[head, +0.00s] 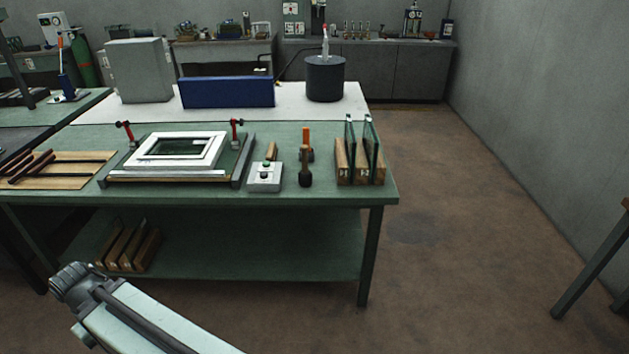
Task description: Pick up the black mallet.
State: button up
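The black mallet (305,178) appears to be the small dark tool near the front right of the green table (330,193). Its dark head is toward me and its narrower handle points away. It lies between a grey control box (265,177) with a green button and a wooden rack (359,172). An orange-handled tool (306,137) is just behind it, partly hidden. My arm shows at the lower left, well in front of the table and apart from the mallet. My gripper's fingers are not visible.
A white frame (177,151) sits in a clamping fixture left of the control box. The rack holds upright glass panes (371,147). A black canister (325,79) stands behind. The floor (450,230) right of the table is clear, up to another table's leg (588,278).

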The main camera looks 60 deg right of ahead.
aim_at(305, 176)
jog(key=z, duration=0.95)
jog(key=i, duration=0.75)
